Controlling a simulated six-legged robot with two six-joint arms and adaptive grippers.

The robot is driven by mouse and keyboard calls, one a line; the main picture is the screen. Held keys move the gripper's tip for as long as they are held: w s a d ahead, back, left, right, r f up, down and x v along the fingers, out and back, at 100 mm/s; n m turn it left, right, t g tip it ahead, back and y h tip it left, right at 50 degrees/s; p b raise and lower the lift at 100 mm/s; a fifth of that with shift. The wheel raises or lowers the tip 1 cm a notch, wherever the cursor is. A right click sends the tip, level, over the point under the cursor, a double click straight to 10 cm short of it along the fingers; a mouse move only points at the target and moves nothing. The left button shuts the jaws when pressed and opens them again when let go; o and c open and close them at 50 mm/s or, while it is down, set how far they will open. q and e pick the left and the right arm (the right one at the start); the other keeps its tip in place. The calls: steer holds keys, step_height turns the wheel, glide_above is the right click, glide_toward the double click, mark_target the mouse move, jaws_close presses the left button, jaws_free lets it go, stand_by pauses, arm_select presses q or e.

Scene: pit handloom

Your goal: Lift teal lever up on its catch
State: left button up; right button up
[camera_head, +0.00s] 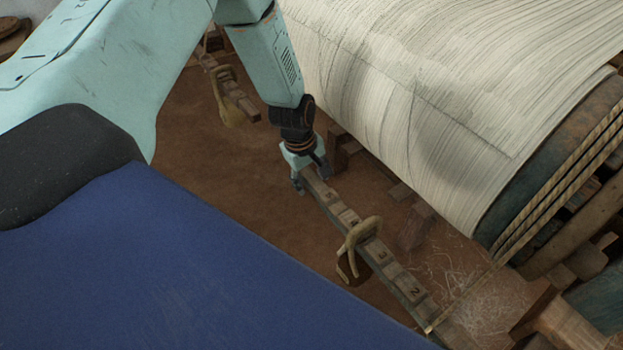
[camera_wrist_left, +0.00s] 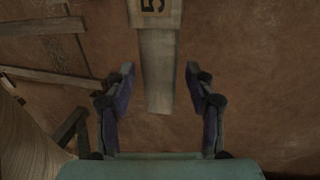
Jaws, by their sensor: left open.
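A long narrow wooden lever (camera_head: 410,290) with a greyish-green side and numbered blocks on top runs diagonally over the brown floor. I cannot make out a plainly teal colour on it. A tan loop (camera_head: 362,232) stands around its middle. My left gripper (camera_head: 310,183) is at the lever's far end, open. In the left wrist view the lever's end (camera_wrist_left: 160,85), below a block marked 5 (camera_wrist_left: 154,10), lies between the open fingers (camera_wrist_left: 159,68), with a gap on each side. Whether the fingers are level with it in height, I cannot tell. The catch cannot be made out. My right gripper is not in view.
A large roll of pale cloth or warp (camera_head: 420,90) lies close right of my left arm. Ropes (camera_head: 560,185) wrap its near end. Another wooden bar with a tan loop (camera_head: 230,105) is at the back left. Bare brown floor (camera_head: 240,170) lies left of the lever.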

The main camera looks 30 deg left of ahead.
arm_select(q)
steer(key=shift+s+r, duration=0.1)
steer(key=shift+c, duration=0.4)
steer(key=c, duration=0.4)
jaws_close()
